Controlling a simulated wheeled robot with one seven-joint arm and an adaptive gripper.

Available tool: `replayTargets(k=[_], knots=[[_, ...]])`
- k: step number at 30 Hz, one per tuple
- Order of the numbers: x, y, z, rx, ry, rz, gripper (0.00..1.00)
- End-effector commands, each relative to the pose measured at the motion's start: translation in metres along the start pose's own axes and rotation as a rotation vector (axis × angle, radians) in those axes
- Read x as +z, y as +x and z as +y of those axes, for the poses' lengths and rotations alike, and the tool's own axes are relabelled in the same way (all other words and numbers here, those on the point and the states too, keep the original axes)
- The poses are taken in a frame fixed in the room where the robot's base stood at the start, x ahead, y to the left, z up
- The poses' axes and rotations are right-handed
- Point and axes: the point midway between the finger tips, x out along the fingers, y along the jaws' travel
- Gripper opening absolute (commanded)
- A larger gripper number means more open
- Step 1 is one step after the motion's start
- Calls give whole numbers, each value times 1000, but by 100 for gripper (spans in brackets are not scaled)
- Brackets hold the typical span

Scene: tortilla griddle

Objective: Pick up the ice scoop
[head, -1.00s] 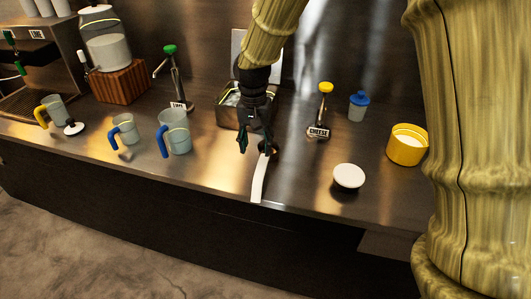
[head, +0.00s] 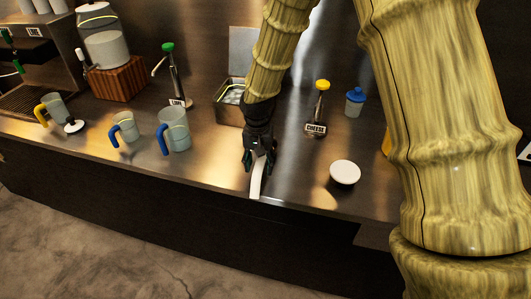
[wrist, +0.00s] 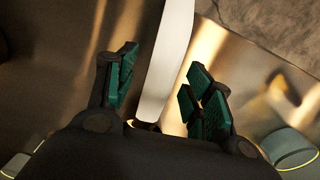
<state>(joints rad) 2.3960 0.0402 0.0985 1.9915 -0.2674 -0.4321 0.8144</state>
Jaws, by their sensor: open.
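The ice scoop (head: 256,183) lies on the steel counter, its long white handle pointing toward the front edge. My gripper (head: 258,168) is above the handle, fingers pointing down and open. In the wrist view, the white handle (wrist: 169,62) runs between the green-padded fingers of my gripper (wrist: 163,90), with space on both sides and neither pad clearly touching it. The scoop's bowl end is hidden behind my gripper in the head view and mostly hidden in the wrist view.
A metal ice bin (head: 228,112) stands behind my gripper. Blue-handled pitchers (head: 177,133) are to the left. A cheese dispenser (head: 319,110), a blue-capped cup (head: 354,104) and a white round item (head: 345,172) are to the right. The steel counter's front edge (head: 296,206) is close.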

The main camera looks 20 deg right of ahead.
Motion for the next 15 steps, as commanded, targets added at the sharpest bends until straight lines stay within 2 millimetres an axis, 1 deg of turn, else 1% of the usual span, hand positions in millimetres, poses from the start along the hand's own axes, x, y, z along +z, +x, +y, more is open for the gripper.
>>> replayTargets(k=[5,12,14,15], knots=[[0,8,0,1,-1,0,52],[0,9,0,0,-1,0,52],[0,9,0,0,-1,0,43],[0,9,0,0,-1,0,35]])
